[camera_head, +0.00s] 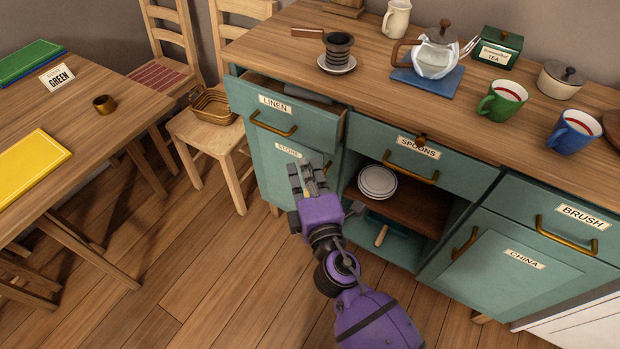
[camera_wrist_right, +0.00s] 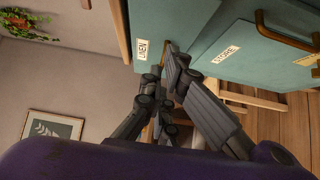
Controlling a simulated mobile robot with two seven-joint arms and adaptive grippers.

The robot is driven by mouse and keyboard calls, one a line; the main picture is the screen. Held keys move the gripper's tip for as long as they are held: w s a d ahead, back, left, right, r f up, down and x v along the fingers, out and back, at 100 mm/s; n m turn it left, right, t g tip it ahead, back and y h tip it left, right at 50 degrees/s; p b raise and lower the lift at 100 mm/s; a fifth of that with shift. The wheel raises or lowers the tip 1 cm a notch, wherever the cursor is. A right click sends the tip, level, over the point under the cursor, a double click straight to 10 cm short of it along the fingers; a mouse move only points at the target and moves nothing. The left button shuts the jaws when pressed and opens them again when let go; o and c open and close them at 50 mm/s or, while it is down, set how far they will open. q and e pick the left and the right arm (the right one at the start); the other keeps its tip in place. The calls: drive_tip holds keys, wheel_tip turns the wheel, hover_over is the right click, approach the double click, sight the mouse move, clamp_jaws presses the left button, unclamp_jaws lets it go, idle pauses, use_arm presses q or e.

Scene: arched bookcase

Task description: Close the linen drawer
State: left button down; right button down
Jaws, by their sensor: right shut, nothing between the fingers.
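The linen drawer (camera_head: 284,123) is the teal drawer at the upper left of the cabinet, with a "LINEN" label and a brass handle (camera_head: 273,130). It stands partly pulled out, with its open top and grey cloth (camera_head: 295,92) inside showing. My right gripper (camera_head: 308,170) is shut and empty, in front of the "STORE" door and below the drawer in the head view. In the right wrist view the gripper (camera_wrist_right: 172,75) points at the drawer front (camera_wrist_right: 165,20), close to its label. Whether it touches the front cannot be told. My left gripper is not in view.
The spoons drawer (camera_head: 377,150) and an open shelf with plates (camera_head: 377,182) lie to the right. A chair with a basket (camera_head: 213,105) stands close left of the cabinet.

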sight(322, 134)
drive_tip(key=w+d, duration=0.2)
drive_tip(key=w, duration=0.4)
drive_tip(key=shift+w+p, duration=0.35)
drive_tip(key=shift+p, duration=0.05)
drive_tip(key=w+d, duration=0.2)
drive_tip(key=w, duration=0.1)
drive_tip(key=shift+w+d+b, duration=0.2)
drive_tip(key=shift+w+b, duration=0.1)
drive_tip(key=shift+w+d, duration=0.25)
drive_tip(key=shift+r, duration=0.1)
drive_tip(key=shift+s+d, duration=0.1)
